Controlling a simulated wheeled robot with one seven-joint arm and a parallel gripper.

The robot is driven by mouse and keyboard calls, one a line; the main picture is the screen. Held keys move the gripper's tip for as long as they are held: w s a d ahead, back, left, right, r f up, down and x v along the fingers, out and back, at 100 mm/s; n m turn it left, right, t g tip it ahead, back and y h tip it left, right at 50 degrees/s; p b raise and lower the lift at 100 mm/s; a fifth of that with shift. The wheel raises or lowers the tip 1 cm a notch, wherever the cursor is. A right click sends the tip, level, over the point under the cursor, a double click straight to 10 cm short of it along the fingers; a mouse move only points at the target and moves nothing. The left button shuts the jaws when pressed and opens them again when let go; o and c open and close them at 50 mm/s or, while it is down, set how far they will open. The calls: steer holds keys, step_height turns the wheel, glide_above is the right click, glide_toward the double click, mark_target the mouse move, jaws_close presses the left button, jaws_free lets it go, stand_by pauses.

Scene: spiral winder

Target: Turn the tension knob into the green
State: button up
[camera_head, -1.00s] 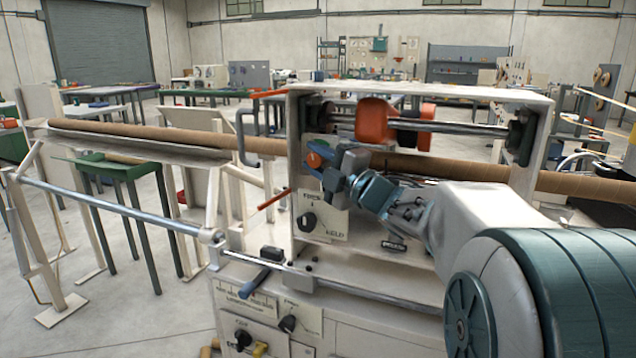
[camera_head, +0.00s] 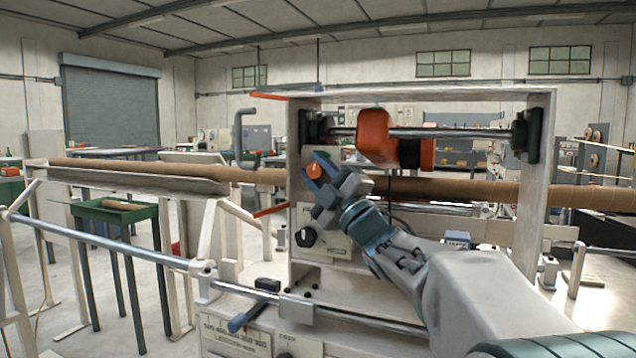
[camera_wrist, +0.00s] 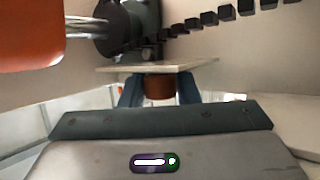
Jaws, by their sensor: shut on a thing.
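The tension knob is a round orange knob (camera_head: 314,171) on the inner left part of the white machine frame in the head view. My gripper (camera_head: 316,178) has its blue fingers around it. In the wrist view the knob (camera_wrist: 159,88) shows as a dark orange-brown piece between the two blue fingertips (camera_wrist: 158,93), in front of a pale plate. The gripper is shut on the knob. Any scale or green zone by the knob cannot be made out, and the knob's angle cannot be read.
A large orange roller part (camera_head: 375,137) sits on a steel shaft above the gripper. A long brown tube (camera_head: 460,192) runs through the frame behind my arm. A black selector knob (camera_head: 306,237) is below. A steel rail (camera_head: 110,238) crosses the front left.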

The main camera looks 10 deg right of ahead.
steer(key=shift+f, duration=0.15)
steer(key=o, duration=1)
steer(key=shift+c, duration=0.2)
steer(key=shift+r, duration=0.2)
steer(key=shift+r+g+p, duration=0.25)
steer(key=shift+g+p, duration=0.05)
steer(key=shift+p, duration=0.75)
steer(key=shift+n+g+p, duration=0.4)
steer(key=shift+p, duration=0.7)
steer(key=shift+n+p, duration=0.3)
steer(key=shift+p, duration=0.7)
steer(key=n+g+h+p, duration=0.1)
steer(key=g+p, duration=0.1)
steer(key=p, duration=0.5)
steer(key=n+g+p, duration=0.1)
steer(key=g+p, duration=0.2)
steer(key=p, duration=0.5)
steer(key=shift+n+h+p, duration=0.3)
steer(key=shift+h, duration=0.1)
